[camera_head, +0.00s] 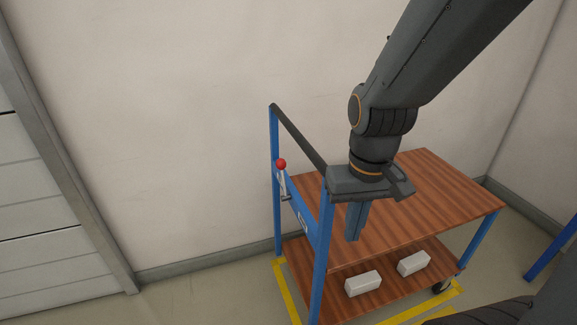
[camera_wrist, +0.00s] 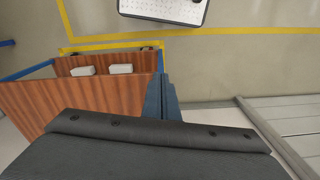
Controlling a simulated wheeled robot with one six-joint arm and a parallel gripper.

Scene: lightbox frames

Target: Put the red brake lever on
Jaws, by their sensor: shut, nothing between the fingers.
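The brake lever (camera_head: 284,184) has a red ball knob (camera_head: 281,163) on a short grey arm. It is mounted on the blue end frame of a cart (camera_head: 318,240), on the left side in the head view. The arm stands nearly upright with the knob at the top. My gripper (camera_head: 354,238) points down over the cart's wooden top, to the right of the lever and apart from it. Its blue-grey fingers are together and hold nothing. In the wrist view the shut fingers (camera_wrist: 164,82) show, and the lever is not visible.
The wooden top (camera_head: 430,185) is bare. Two white boxes (camera_head: 363,284) (camera_head: 413,263) lie on the lower shelf. A dark handle bar (camera_head: 300,137) tops the end frame. Yellow floor tape (camera_head: 291,300) surrounds the cart. A wall stands behind, and a grey shutter (camera_head: 45,190) is at left.

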